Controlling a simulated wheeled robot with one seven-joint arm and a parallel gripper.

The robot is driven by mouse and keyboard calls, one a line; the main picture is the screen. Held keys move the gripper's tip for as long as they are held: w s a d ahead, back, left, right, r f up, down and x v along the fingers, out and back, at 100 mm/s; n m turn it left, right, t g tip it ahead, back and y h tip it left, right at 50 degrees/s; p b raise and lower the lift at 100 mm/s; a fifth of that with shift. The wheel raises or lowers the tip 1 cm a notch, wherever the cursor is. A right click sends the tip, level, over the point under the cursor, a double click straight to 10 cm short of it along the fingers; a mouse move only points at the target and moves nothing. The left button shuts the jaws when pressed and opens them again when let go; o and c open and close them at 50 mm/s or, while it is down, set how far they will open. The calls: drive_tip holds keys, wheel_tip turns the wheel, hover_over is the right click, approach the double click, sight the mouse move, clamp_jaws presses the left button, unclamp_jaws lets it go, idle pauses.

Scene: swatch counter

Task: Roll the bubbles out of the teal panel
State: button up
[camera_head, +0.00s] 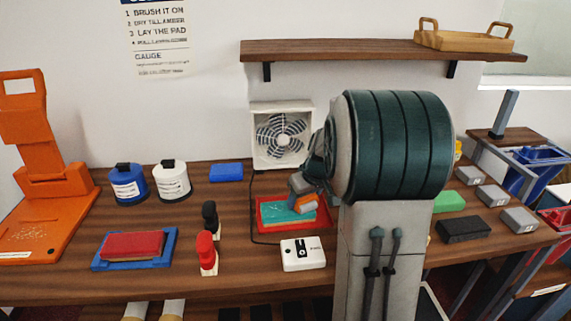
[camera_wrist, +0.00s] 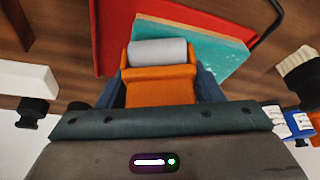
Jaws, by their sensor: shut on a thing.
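The teal panel (camera_head: 284,211) lies in a red tray (camera_head: 262,225) at the middle of the counter. It also shows in the wrist view (camera_wrist: 208,58), with faint pale marks on its surface. My gripper (camera_head: 302,187) is shut on the orange handle of a roller (camera_head: 305,204), over the panel's right part. In the wrist view, my gripper's fingers (camera_wrist: 160,88) flank the handle, and the pale grey roller cylinder (camera_wrist: 158,52) overlaps one end of the panel. I cannot tell whether the cylinder touches it. My arm hides some of the tray's right side.
A white switch box (camera_head: 303,254) sits in front of the tray, and a fan (camera_head: 282,136) stands behind it. Grey blocks (camera_head: 492,195) lie at right.

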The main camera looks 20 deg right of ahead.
drive_tip(key=shift+w+r, duration=0.2)
drive_tip(key=shift+r, duration=0.9)
drive_tip(key=shift+r+p, duration=1.85)
drive_tip(key=shift+r, duration=0.8)
